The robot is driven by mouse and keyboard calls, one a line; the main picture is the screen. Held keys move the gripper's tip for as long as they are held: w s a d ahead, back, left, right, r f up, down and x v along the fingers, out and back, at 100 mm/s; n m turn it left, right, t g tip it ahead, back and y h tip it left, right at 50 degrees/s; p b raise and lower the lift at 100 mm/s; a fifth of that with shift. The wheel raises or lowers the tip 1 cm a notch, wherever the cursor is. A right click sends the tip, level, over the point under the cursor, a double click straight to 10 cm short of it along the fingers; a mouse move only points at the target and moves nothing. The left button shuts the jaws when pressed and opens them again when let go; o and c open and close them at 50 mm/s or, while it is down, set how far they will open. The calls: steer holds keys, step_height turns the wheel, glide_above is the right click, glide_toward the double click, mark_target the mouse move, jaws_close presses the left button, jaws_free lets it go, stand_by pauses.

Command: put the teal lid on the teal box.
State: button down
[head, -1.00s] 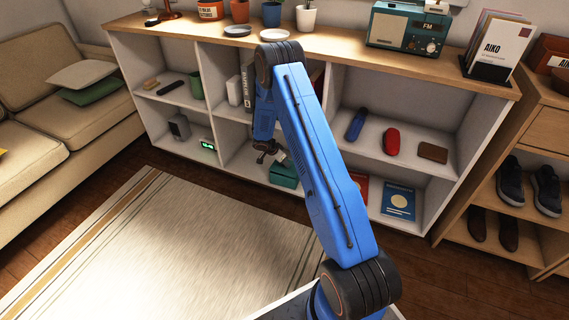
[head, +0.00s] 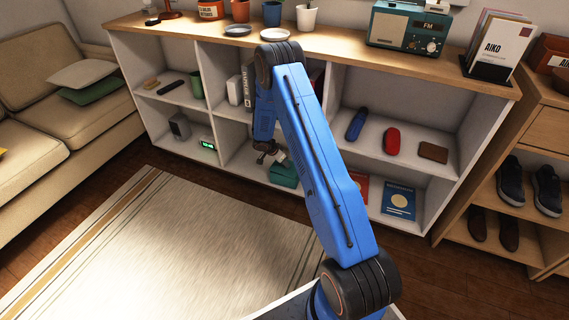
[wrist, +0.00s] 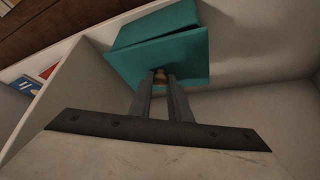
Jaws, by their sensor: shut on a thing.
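The teal box (head: 284,178) stands in the lower middle compartment of the shelf unit, partly hidden behind my arm in the head view. In the wrist view, the teal lid (wrist: 188,56) is a flat square panel in front of the teal box (wrist: 155,23), with a dark line between the two. My gripper (wrist: 163,78) is shut on the small brownish knob of the lid. It also shows in the head view (head: 268,153), just above and left of the box. The lid overlaps the box; I cannot tell whether it rests fully on the rim.
Shelf walls and a board above enclose the compartment. A green-lit clock (head: 208,144) stands in the compartment to the left, and a blue book (head: 398,201) leans in the one to the right. A pale rug (head: 170,250) covers the open floor in front.

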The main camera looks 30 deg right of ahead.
steer(key=c, duration=1.6)
jaws_free()
steer(key=shift+o, duration=0.2)
steer(key=v, duration=1.7)
steer(key=s+a+r+n, duration=0.1)
steer(key=s+r, duration=0.3)
steer(key=r, duration=0.5)
steer(key=s+a+r+n, duration=0.15)
steer(key=s+r, duration=0.25)
steer(key=r, duration=0.5)
steer(key=s+a+r+n+t+y, duration=0.15)
steer(key=s+r+n, duration=0.25)
steer(key=s+r, duration=0.85)
steer(key=s+a+r+n+y, duration=0.1)
steer(key=s+a+r+n, duration=0.1)
steer(key=s, duration=0.8)
steer(key=s+a+r+n+t+y, duration=0.1)
steer(key=s+a+n, duration=0.3)
steer(key=s, duration=0.6)
steer(key=s+a+r+n+t+y, duration=0.1)
steer(key=s+a+r+n+y, duration=0.1)
steer(key=s, duration=0.8)
steer(key=shift+a+r+n, duration=0.45)
steer(key=shift+r+n, duration=0.2)
steer(key=shift+r, duration=0.3)
